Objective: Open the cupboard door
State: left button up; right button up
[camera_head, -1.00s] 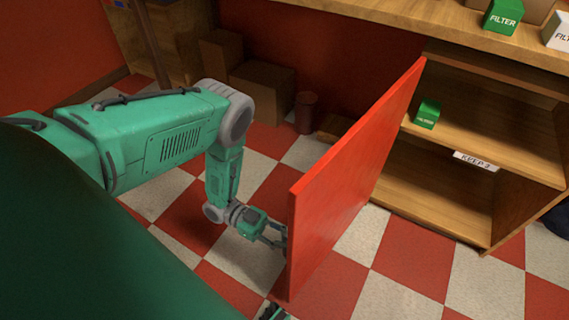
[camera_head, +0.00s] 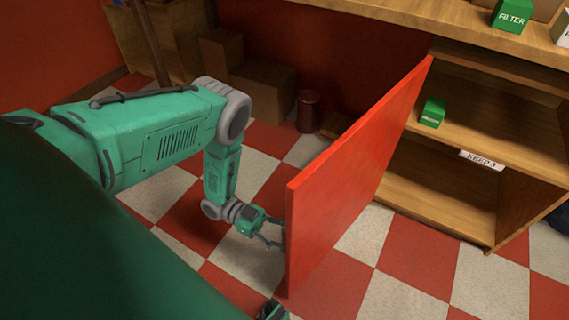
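The red cupboard door (camera_head: 350,180) stands swung out wide from the wooden cupboard (camera_head: 440,195), toward me. The cupboard's inside shows, with a shelf and a small green box (camera_head: 433,112) on it. My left gripper (camera_head: 277,238) is at the left face of the door, close to its free edge; its fingers look spread, and I cannot tell whether they touch the door. My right gripper (camera_head: 272,311) shows only in part at the bottom edge, below the door's lower corner; its fingers are not clear. The door's handle is not visible.
A wooden counter (camera_head: 445,25) runs above the cupboard with a green filter box (camera_head: 511,15) on it. Cardboard boxes (camera_head: 262,92) and a dark red canister (camera_head: 308,111) stand by the back wall. The checkered floor (camera_head: 400,300) right of the door is clear.

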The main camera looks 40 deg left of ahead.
pick_arm(q)
jog(key=shift+a, duration=0.15)
jog(key=s+a, duration=0.1)
jog(key=a, duration=1)
jog(key=shift+s+a, duration=0.15)
jog(key=shift+a, duration=0.2)
jog(key=shift+f, duration=0.1)
